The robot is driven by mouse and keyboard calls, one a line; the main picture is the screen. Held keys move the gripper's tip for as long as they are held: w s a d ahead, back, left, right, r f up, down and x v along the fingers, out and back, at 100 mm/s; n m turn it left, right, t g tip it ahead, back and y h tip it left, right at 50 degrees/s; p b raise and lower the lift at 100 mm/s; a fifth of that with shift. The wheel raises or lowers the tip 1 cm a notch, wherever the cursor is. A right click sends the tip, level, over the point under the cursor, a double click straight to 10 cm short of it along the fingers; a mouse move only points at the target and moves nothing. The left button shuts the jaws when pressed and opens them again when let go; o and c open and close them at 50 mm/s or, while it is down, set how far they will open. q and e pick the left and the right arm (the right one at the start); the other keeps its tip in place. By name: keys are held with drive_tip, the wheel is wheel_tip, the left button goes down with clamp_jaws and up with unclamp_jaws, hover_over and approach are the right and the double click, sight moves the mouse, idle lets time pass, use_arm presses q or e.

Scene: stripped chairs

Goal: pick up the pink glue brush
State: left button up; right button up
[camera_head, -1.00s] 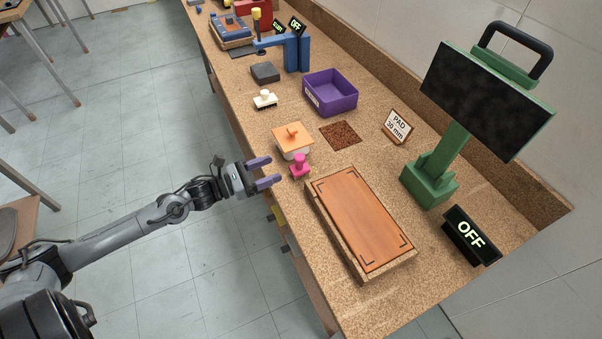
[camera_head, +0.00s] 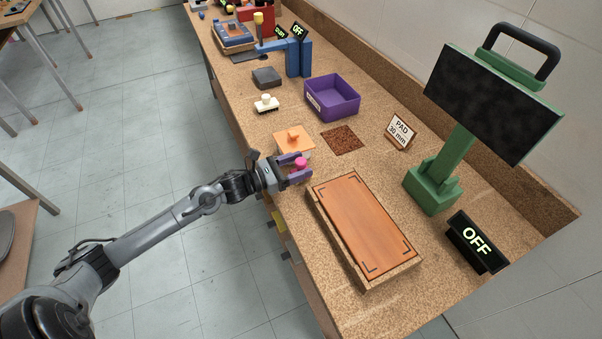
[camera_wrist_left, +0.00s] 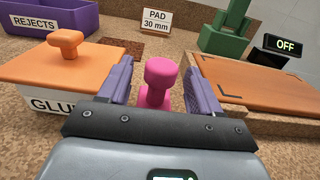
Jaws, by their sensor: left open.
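The pink glue brush (camera_head: 301,163) stands upright on the bench, just in front of the orange-lidded glue pot (camera_head: 294,139). My left gripper (camera_head: 299,167) is open, with its purple fingers on either side of the brush. In the left wrist view the brush (camera_wrist_left: 159,83) shows between the two fingers (camera_wrist_left: 158,82), its round knob on top and a narrower neck below. Its lower part is partly hidden by the gripper body. I cannot tell whether either finger touches it. In that view the glue pot (camera_wrist_left: 45,101) is close beside the left finger. My right gripper is not in view.
A wooden board on a raised base (camera_head: 365,225) lies close to the right of the gripper. A purple bin (camera_head: 333,98), a brown pad (camera_head: 342,139), a white-handled stamp (camera_head: 266,103) and a green stand with a dark screen (camera_head: 432,187) are also on the bench.

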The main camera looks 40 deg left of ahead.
use_arm(q)
drive_tip(key=shift+w+d, duration=0.2)
drive_tip(key=shift+w, duration=0.3)
drive_tip(key=shift+c, duration=0.2)
drive_tip(key=c, duration=1)
drive_tip(key=shift+r, duration=0.1)
drive_tip(key=shift+c, duration=0.2)
